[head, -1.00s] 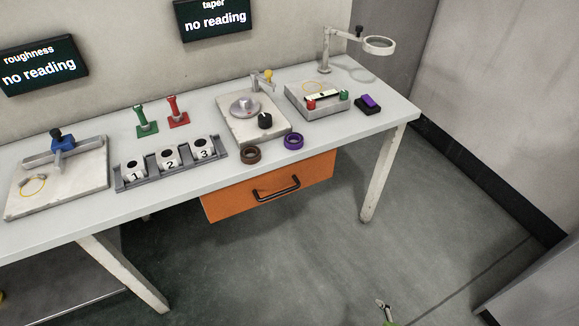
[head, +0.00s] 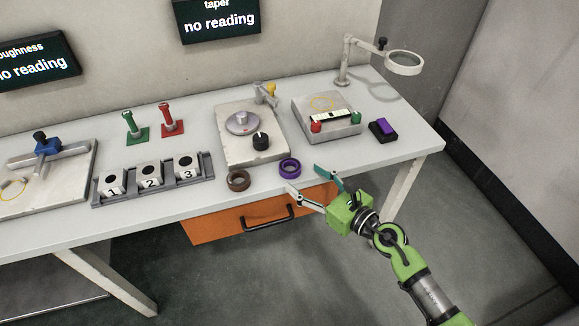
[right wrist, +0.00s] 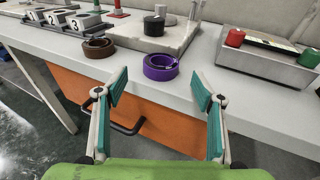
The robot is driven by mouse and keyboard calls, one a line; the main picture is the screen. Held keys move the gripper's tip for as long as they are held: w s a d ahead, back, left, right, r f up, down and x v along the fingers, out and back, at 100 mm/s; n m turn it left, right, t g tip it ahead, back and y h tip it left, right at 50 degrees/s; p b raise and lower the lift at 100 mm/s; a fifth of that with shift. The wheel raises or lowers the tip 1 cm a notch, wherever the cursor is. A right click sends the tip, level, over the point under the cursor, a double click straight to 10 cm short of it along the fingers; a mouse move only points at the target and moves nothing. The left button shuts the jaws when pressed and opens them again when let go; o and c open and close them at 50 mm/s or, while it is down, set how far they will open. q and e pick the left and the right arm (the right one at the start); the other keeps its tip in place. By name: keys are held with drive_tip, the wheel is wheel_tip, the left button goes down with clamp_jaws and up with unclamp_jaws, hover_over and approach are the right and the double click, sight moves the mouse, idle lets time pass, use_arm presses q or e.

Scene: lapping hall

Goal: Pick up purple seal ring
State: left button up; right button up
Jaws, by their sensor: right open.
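The purple seal ring (head: 289,168) lies flat near the front edge of the grey table. It also shows in the right wrist view (right wrist: 161,68), ahead of and between the two fingers. My right gripper (head: 306,184) is open and empty, just in front of the table edge and close to the ring, not touching it. In the right wrist view the open fingers (right wrist: 160,92) have teal pads. My left gripper is not in view.
A brown ring (head: 239,181) lies left of the purple one. Behind stands a plate with a black knob (head: 260,140). A grey block with red and green knobs (head: 328,132) stands at the right. An orange drawer (head: 215,225) hangs below the table edge.

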sight(295, 170)
drive_tip(key=shift+x, duration=0.75)
drive_tip(key=shift+w+a+f, duration=0.1)
drive_tip(key=shift+w+a, duration=0.15)
drive_tip(key=shift+w, duration=0.15)
drive_tip(key=x, duration=0.5)
drive_tip(key=shift+c, duration=0.7)
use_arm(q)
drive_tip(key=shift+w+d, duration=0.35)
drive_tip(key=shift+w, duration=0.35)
use_arm(e)
drive_tip(key=c, duration=1.1)
